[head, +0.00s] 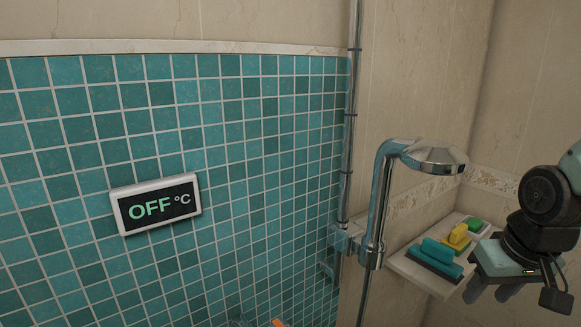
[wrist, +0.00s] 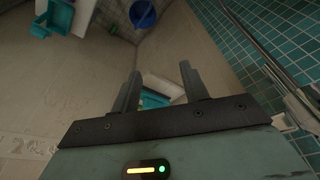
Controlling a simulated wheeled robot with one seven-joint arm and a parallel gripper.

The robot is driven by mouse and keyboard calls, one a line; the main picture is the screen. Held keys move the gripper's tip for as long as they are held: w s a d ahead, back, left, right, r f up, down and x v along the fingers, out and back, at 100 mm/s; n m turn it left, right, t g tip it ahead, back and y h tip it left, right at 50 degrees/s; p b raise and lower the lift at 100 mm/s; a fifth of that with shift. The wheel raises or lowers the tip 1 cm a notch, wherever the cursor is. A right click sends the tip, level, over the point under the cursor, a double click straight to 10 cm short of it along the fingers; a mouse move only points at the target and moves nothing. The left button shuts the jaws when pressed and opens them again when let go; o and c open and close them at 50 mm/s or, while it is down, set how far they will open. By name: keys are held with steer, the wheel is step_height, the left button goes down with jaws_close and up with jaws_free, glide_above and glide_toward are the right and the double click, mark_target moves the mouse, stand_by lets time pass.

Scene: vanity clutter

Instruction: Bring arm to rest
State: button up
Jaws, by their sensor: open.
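My gripper (head: 510,290) is at the right edge of the head view, in front of a corner shelf. In the wrist view my gripper (wrist: 160,88) shows two fingers spread apart with nothing held between them. Beyond the fingers a white thing with a teal part (wrist: 158,95) shows, partly hidden by the gripper; I cannot tell exactly what it is.
A white shelf (head: 412,268) holds a teal squeegee-like tool (head: 437,257), a yellow item (head: 458,237) and a green item (head: 475,224). A chrome shower head (head: 432,157) stands left of my arm. A display reading OFF °C (head: 155,204) hangs on teal tiles. A blue bucket (wrist: 143,13) is below.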

steer(key=s+a+n+g+b, duration=0.2)
steer(key=s+a+n, duration=0.6)
steer(key=s+a, duration=0.7)
steer(key=a+f+g, duration=0.1)
steer(key=a, duration=0.2)
steer(key=shift+a, duration=0.25)
